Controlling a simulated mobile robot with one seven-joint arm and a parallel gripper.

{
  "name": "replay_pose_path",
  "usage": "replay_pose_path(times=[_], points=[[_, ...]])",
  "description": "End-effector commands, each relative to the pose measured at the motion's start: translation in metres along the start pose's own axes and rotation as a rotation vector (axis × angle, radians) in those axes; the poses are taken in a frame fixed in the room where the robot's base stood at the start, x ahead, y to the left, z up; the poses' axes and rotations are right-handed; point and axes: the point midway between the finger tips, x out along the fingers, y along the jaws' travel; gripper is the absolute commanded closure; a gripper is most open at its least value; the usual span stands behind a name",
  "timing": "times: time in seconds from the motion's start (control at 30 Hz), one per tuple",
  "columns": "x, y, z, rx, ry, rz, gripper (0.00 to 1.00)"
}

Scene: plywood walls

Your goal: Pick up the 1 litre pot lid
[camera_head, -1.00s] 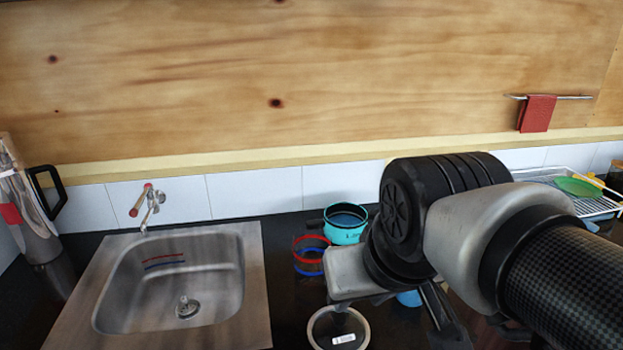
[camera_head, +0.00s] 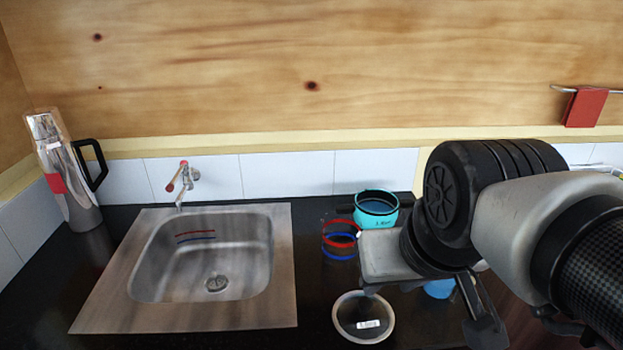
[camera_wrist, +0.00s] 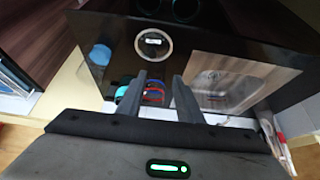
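A round, clear lid with a pale rim and a small white label (camera_head: 347,332) lies flat on the black counter, right of the sink. It also shows in the wrist view (camera_wrist: 140,52), beyond my fingertips. In the head view my arm hides part of the counter to the right of the lid.
The steel sink (camera_head: 150,312) lies left of the lid. Red and blue rings (camera_head: 340,256) show between pot and lid. A blue item (camera_head: 439,289) is partly hidden by my gripper. A steel flask (camera_head: 70,180) stands far left. A red cloth (camera_head: 586,106) hangs on the wall.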

Motion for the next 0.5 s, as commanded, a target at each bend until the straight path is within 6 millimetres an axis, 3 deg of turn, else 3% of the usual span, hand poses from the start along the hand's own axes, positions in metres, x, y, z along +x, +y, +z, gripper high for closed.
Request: replay_pose_path(times=[0.23, 0.33, 0.5], points=[[0.000, 0.000, 0.000, 0.000, 0.000, 0.000, 0.67], [0.001, 0.000, -0.001, 0.003, -0.004, 0.000, 0.53], [0.017, 0.003, -0.017, 0.042, -0.059, 0.005, 0.53]])
